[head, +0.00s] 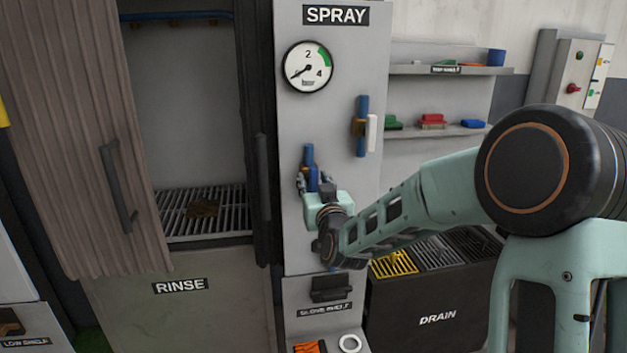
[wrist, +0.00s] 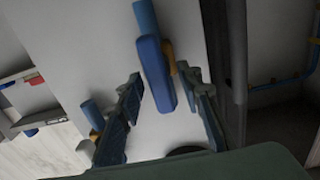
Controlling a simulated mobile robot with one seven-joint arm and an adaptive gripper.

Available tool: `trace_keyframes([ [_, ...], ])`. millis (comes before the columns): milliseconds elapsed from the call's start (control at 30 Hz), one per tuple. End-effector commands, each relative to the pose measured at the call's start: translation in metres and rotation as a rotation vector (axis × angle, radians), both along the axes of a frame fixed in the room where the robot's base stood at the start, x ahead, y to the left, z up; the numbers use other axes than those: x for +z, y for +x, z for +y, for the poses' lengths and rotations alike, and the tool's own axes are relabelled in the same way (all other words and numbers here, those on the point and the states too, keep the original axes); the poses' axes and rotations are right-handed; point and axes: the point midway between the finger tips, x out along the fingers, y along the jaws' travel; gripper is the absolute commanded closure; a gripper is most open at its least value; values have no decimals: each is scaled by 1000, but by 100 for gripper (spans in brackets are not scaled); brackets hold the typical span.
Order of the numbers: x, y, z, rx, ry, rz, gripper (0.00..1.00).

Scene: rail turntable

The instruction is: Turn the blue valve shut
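The blue valve has a blue lever handle (wrist: 157,75) on a blue pipe (head: 309,155) with a brass-coloured body (wrist: 170,56), on the grey SPRAY panel. The handle lies roughly in line with the pipe. It also shows in the head view (head: 313,180), partly covered by my gripper. My gripper (head: 314,184) is at the valve. In the wrist view its two fingers (wrist: 163,80) are apart, one on each side of the handle, with narrow gaps visible. Whether either finger touches the handle I cannot tell.
A white-handled valve (head: 371,133) sits up and right on the same panel, below a round gauge (head: 308,67) with its needle pointing lower left. The RINSE cabinet (head: 180,310) stands left, its dark door edge close to the panel. A black DRAIN bin (head: 430,305) stands lower right.

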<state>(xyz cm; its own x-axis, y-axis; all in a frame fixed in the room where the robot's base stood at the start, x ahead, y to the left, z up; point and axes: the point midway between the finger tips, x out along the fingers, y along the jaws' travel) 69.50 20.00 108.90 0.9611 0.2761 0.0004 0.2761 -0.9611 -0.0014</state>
Motion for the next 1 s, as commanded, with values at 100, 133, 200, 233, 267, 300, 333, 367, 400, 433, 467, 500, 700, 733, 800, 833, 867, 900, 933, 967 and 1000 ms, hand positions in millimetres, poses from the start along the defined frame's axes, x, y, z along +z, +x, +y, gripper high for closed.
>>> trace_keyframes([
  [100, 0, 4, 1, 0, -1, 0, 67],
  [133, 0, 4, 1, 0, -1, 0, 67],
  [200, 0, 5, 2, 0, -1, 0, 67],
  [233, 0, 5, 2, 0, -1, 0, 67],
  [267, 0, 5, 2, 0, -1, 0, 67],
  [300, 0, 5, 1, 0, -1, 0, 67],
  [333, 0, 5, 1, 0, -1, 0, 67],
  [367, 0, 5, 1, 0, -1, 0, 67],
  [400, 0, 5, 1, 0, -1, 0, 71],
  [433, 0, 5, 1, 0, -1, 0, 74],
  [467, 0, 5, 1, 0, -1, 0, 78],
  [500, 0, 5, 1, 0, -1, 0, 82],
  [700, 0, 4, 1, 0, -1, 0, 100],
  [733, 0, 4, 1, 0, 0, 0, 100],
  [800, 0, 4, 1, 0, 3, 1, 100],
  [833, 0, 4, 1, 0, 5, 1, 100],
  [867, -1, 5, 1, 0, 10, 3, 100],
  [900, -1, 5, 1, 0, 15, 4, 100],
  [933, -1, 5, 1, 0, 22, 6, 100],
  [967, -2, 5, 1, 0, 30, 9, 100],
  [1000, -2, 5, 1, 0, 44, 14, 100],
])
